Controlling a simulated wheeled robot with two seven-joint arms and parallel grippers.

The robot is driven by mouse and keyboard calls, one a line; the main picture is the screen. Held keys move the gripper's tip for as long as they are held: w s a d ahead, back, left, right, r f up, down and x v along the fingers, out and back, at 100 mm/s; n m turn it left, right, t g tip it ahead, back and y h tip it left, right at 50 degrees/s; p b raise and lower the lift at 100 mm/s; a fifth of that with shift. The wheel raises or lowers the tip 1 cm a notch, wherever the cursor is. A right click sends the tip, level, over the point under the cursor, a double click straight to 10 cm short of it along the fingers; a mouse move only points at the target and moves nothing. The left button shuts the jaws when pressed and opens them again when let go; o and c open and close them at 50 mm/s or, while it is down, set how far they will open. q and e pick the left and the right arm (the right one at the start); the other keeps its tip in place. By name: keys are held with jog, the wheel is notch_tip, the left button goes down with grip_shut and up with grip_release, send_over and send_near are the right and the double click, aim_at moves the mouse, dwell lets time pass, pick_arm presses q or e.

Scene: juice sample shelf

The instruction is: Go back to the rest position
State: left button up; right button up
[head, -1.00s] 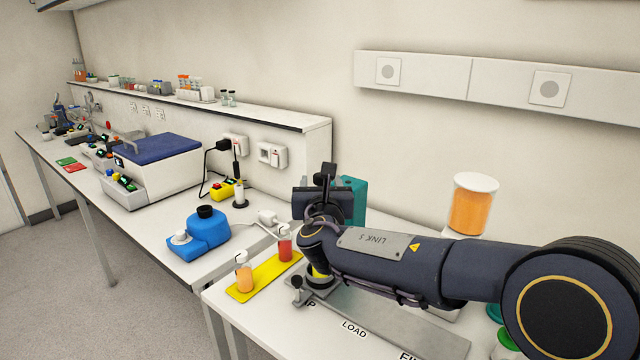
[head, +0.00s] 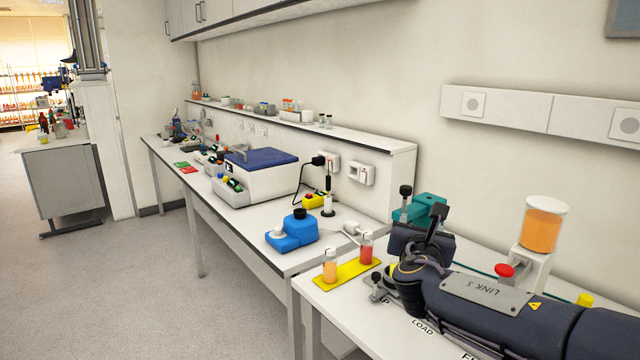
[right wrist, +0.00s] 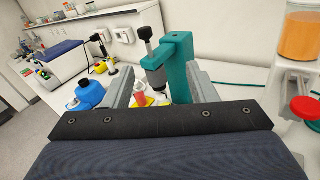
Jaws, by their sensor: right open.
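My right gripper (head: 418,240) is at the right of the head view, above the near bench and in front of the teal device (head: 424,207). My own arm hides its fingertips there. In the right wrist view, the two grey fingers of the right gripper (right wrist: 162,88) stand apart with nothing held between them. My left gripper is not in view.
A yellow strip (head: 347,273) carries an orange bottle (head: 330,270) and a red bottle (head: 366,250). A blue device (head: 290,235) stands on the adjoining bench. An orange-filled container (head: 541,228) stands at the right. The floor at left is open.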

jog(key=s+d+f+m+g, duration=0.4)
jog(key=s+d+f+m, duration=0.2)
jog(key=s+m, duration=0.25)
jog(key=s+d+f+m+g, duration=0.4)
jog(key=s+d+f+m, duration=0.1)
jog(key=s+d+m, duration=0.3)
jog(key=s+a+f+m+g+y, duration=0.1)
jog(key=s+a+f+m+y, duration=0.2)
jog(key=s, duration=0.4)
jog(key=s+a+f+m+g+y, duration=0.1)
jog(key=s+a+f+m+y, duration=0.1)
jog(key=s+a+m, duration=0.4)
jog(key=s+a+f+m+g+y, duration=0.1)
jog(key=s+a+f+m+y, duration=0.2)
jog(key=s+m, duration=0.4)
jog(key=shift+s+a+f+m+y, duration=0.3)
jog(key=shift+s+a+f+m, duration=0.1)
jog(key=shift+s+a, duration=0.2)
